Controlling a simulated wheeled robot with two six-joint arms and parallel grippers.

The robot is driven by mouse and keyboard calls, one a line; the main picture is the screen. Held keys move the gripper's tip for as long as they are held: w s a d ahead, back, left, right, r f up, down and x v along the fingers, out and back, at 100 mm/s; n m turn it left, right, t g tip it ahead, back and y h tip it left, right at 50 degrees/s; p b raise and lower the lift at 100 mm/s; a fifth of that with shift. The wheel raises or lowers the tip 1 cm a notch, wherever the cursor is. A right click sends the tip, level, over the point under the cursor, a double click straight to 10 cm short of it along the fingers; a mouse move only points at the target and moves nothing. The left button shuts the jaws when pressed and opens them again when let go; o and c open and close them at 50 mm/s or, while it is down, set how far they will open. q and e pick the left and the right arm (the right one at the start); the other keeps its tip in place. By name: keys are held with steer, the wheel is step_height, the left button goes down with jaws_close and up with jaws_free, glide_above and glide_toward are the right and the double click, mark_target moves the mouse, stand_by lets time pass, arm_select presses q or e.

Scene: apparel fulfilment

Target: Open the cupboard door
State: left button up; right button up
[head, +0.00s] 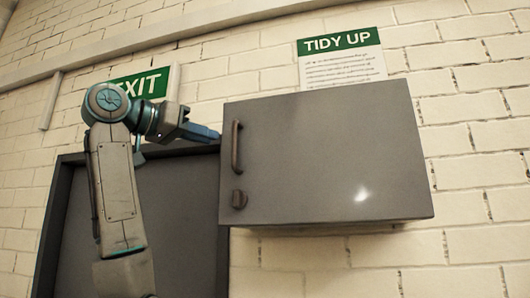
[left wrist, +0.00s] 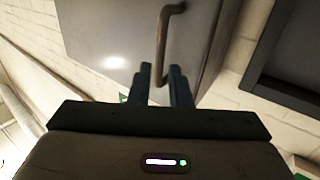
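The grey wall cupboard's door (head: 320,165) appears shut. It has a dark bar handle (head: 236,147) on its left side and a round knob or lock (head: 239,199) below the handle. My left gripper (head: 216,134) is at the door's left edge, close to the handle. In the left wrist view my two blue fingers (left wrist: 163,80) are apart, with one end of the handle (left wrist: 164,40) showing in the gap between them. I cannot tell whether they touch it. The door (left wrist: 115,45) fills the upper left there. My right gripper is not in view.
A dark doorway or door (head: 185,215) stands left of and below the cupboard, under a green EXIT sign (head: 150,82). A TIDY UP notice (head: 342,60) hangs above the cupboard. The pale brick wall (head: 470,130) to the right is clear.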

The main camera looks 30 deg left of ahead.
arm_select(q)
steer(key=p, duration=0.6)
glide_above(233, 161)
steer(key=w, duration=0.2)
steer(key=shift+s+r, duration=0.2)
steer(key=shift+r, duration=0.2)
steer(key=shift+s+a+r, duration=0.1)
steer(key=shift+s+a, duration=0.1)
steer(key=shift+s, duration=0.6)
steer(key=shift+w, duration=0.2)
steer(key=shift+c, duration=0.9)
jaws_close()
